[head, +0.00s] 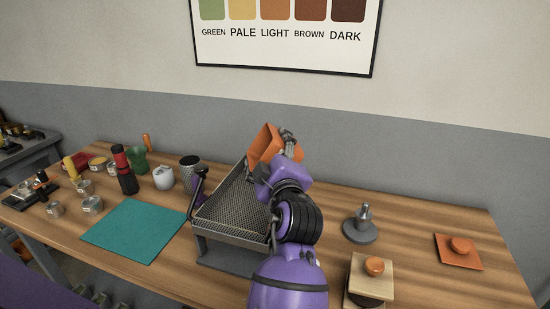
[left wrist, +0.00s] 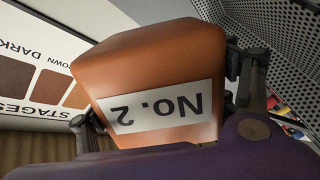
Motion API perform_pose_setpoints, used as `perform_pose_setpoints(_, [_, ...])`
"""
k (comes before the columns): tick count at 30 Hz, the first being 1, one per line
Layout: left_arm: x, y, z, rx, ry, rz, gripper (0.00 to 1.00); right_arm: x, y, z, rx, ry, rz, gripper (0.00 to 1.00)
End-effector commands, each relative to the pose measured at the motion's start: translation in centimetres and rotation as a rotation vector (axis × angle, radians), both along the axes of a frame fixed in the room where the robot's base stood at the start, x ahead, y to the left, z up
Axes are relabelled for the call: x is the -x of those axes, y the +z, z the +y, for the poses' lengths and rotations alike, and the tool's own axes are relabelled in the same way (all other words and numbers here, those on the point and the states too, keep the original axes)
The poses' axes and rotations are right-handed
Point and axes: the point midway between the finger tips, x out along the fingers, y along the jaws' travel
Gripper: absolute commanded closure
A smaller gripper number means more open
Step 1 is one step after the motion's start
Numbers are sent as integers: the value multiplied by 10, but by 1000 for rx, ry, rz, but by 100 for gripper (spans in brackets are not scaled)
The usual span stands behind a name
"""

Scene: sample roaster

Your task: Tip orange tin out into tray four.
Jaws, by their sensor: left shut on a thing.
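The orange tin (head: 261,146) is held up over the back of the perforated metal tray (head: 232,205) in the head view. It is tilted. In the left wrist view the tin (left wrist: 150,65) fills the middle, with a white label reading "No. 2" upside down. My left gripper (head: 280,150) is shut on the tin's sides; its fingers also show in the left wrist view (left wrist: 168,108). The tin's contents are hidden, and no grains show on the visible tray mesh. I see no number on this tray. My right gripper is not in view.
A teal mat (head: 137,230) lies left of the tray. At right are a grey weight-like stand (head: 360,224), a knobbed wooden block (head: 372,278) and an orange lid (head: 459,256).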

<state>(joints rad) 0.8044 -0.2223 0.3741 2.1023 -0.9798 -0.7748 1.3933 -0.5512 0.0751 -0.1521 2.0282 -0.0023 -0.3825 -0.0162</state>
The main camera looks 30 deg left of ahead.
Motion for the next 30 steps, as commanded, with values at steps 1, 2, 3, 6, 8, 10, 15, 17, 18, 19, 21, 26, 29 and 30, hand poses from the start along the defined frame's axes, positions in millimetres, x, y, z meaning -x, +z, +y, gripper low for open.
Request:
perform_pose_setpoints(1, [1,-6,0,29,0,-23,54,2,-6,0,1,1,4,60])
perform_pose_setpoints(2, [1,-6,1,47,0,-39,54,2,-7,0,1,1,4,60])
perform_pose_setpoints(3, [2,-7,2,70,0,-61,54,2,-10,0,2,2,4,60])
perform_pose_setpoints(6, [3,-9,3,131,1,-116,54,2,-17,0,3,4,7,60])
perform_pose_setpoints(8, [4,-10,4,167,0,-150,54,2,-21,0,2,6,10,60])
perform_pose_setpoints(10, [6,-11,6,213,0,-191,54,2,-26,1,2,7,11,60])
perform_pose_setpoints(15, [11,-16,11,339,1,-308,54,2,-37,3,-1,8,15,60])
perform_pose_setpoints(17, [13,-19,13,400,1,-360,54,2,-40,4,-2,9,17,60])
perform_pose_setpoints(18, [14,-20,15,438,1,-396,54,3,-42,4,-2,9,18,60])
perform_pose_setpoints(19, [16,-21,17,466,1,-422,54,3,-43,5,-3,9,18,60])
perform_pose_setpoints(21, [19,-21,20,532,1,-484,54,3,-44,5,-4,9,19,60])
perform_pose_setpoints(26, [25,-18,27,664,0,-606,54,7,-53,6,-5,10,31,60])
perform_pose_setpoints(29, [28,-16,31,725,0,-662,54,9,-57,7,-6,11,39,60])
perform_pose_setpoints(30, [29,-16,31,744,0,-679,54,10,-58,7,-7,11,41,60])
